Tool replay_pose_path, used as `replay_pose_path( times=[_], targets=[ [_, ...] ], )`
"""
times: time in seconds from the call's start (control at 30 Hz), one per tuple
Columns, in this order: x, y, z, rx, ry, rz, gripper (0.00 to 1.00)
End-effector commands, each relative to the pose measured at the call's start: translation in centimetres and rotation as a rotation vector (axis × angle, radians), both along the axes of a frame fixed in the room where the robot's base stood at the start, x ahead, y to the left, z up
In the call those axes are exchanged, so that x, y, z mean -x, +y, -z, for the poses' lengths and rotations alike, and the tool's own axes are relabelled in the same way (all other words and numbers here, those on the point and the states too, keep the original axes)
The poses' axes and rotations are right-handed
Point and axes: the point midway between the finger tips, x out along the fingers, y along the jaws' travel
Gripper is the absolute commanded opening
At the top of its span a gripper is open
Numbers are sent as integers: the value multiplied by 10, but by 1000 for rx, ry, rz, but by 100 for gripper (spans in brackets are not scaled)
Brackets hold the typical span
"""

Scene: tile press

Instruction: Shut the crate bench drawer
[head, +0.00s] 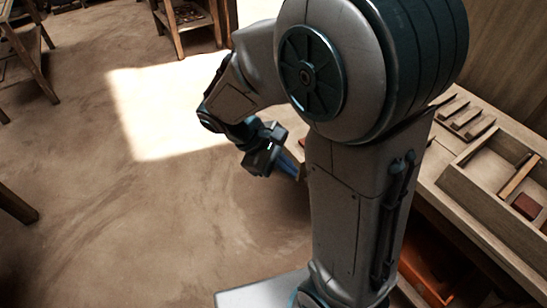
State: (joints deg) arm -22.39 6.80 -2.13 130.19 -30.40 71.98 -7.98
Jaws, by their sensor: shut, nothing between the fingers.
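A wooden bench (455,190) stands at the right, partly behind my arm. Under its top, an orange crate (430,262) shows in the shadow. I cannot make out the drawer's front or tell how far it stands open; my arm covers much of the bench's near side. My gripper (290,165) is in the middle of the view, low and left of the upright arm link, with its blue fingers shut and empty. The fingertips are close to a small brown edge partly hidden by my arm. I cannot tell if they touch it.
A divided wooden tray (468,183) on the bench top holds a dark red tile (525,206). A slotted rack (466,117) lies behind it. Wooden stands (186,22) are at the back and left. The floor (130,220) at left is clear, with a sunlit patch.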

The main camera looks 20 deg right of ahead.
Motion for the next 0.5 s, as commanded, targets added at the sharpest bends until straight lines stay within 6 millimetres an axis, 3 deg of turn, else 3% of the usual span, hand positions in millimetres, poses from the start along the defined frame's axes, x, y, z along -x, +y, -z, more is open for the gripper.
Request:
replay_pose_path(
  times=[0.03, 0.27, 0.5],
  targets=[
    [-8, 5, 24, 64, 55, -66, 0],
    [-47, 29, 82, 365, 248, -352, 0],
    [-83, 72, 141, 686, 384, -623, 0]
  ],
)
